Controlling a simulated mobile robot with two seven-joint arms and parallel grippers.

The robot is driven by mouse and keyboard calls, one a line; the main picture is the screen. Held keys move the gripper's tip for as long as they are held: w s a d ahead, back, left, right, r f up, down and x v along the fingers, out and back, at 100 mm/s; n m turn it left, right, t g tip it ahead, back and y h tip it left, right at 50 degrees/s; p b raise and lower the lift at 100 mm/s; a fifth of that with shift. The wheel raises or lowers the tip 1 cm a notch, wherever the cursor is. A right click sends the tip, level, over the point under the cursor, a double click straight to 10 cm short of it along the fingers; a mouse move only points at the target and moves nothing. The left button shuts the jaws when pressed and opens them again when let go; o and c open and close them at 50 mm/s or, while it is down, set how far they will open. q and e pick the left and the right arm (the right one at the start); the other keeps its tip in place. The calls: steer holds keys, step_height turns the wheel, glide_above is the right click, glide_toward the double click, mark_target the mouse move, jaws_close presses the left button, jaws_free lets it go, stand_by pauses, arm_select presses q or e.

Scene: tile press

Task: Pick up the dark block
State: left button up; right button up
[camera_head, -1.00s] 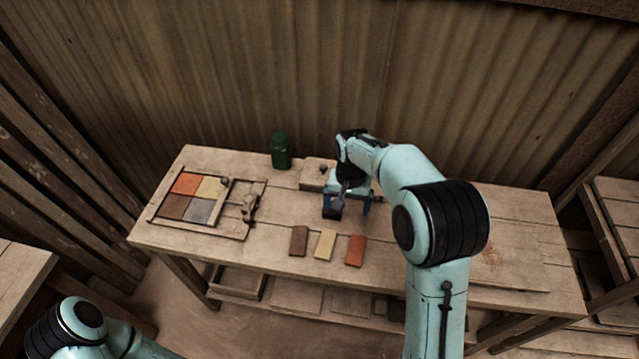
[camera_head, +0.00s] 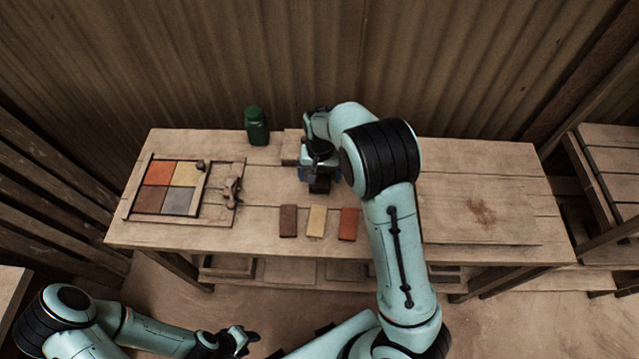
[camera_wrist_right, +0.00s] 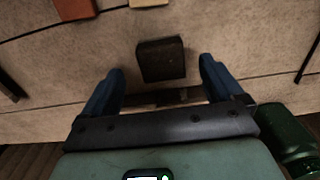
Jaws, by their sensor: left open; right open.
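The dark block (camera_wrist_right: 161,60) stands on the table in the right wrist view, ahead of the open fingers of my right gripper (camera_wrist_right: 160,85) and roughly between them. In the head view the dark block (camera_head: 319,187) shows just in front of my right gripper (camera_head: 319,175), partly hidden by it. The right fingers are apart and empty; whether they touch the block I cannot tell. My left gripper (camera_head: 247,338) is open and empty, low in front of the table.
Brown (camera_head: 288,221), cream (camera_head: 316,221) and orange (camera_head: 348,224) tiles lie at the table's front edge. A framed tray (camera_head: 128,205) with coloured tiles lies left. A green jar (camera_head: 257,127) stands at the back. The table's right side is clear.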

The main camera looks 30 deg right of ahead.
mark_target(320, 181)
steer(key=f, duration=0.4)
steer(key=shift+w+d+f, duration=0.1)
steer(key=shift+w+f, duration=0.25)
arm_select(q)
steer(key=shift+w+r, duration=0.1)
steer(key=shift+w, duration=0.05)
arm_select(e)
steer(key=shift+s, duration=0.1)
steer(key=c, duration=1.1)
steer(key=shift+o, duration=0.2)
steer(key=shift+r, duration=0.1)
arm_select(q)
steer(key=shift+w+r+p, duration=0.85)
steer(key=shift+w+r, duration=0.2)
steer(key=shift+w, duration=0.05)
arm_select(e)
step_height(320, 181, up, 20)
